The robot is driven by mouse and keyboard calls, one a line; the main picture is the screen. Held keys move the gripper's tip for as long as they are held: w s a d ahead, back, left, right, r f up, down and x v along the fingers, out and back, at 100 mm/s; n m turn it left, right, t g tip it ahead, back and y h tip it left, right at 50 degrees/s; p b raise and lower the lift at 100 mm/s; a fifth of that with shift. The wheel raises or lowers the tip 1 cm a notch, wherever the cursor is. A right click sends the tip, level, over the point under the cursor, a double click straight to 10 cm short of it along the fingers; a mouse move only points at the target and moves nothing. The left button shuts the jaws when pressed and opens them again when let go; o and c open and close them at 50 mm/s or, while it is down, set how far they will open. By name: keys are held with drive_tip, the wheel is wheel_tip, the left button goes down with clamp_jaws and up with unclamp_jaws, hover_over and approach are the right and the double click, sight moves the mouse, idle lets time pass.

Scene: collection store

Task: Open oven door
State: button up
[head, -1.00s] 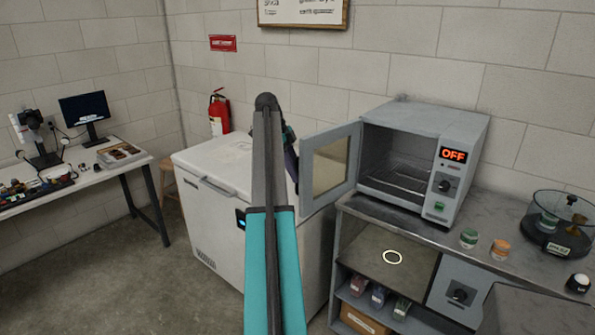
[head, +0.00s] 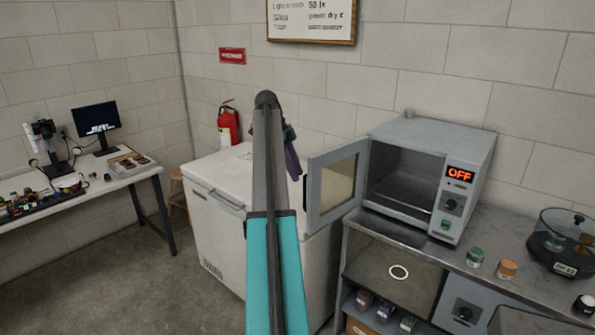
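The grey oven (head: 433,150) stands on the metal counter at right, its display reading OFF. Its door (head: 335,185) is swung wide open to the left, with a glass pane and a dark handle at its left edge. The dark cavity with a wire rack shows no item inside. My arm rises in the middle of the view. Part of my gripper (head: 291,152) shows behind the arm's upper end, left of the door and apart from it in the picture.
A white chest freezer (head: 215,205) stands left of the counter (head: 490,238). Green (head: 475,257) and orange (head: 507,268) jars and a round clear-lidded device (head: 562,240) stand on the counter. A desk (head: 130,179) with a monitor is at far left.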

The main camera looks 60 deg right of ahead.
drive_tip(key=p+v, duration=0.6)
drive_tip(key=shift+r, duration=0.35)
idle(0.7)
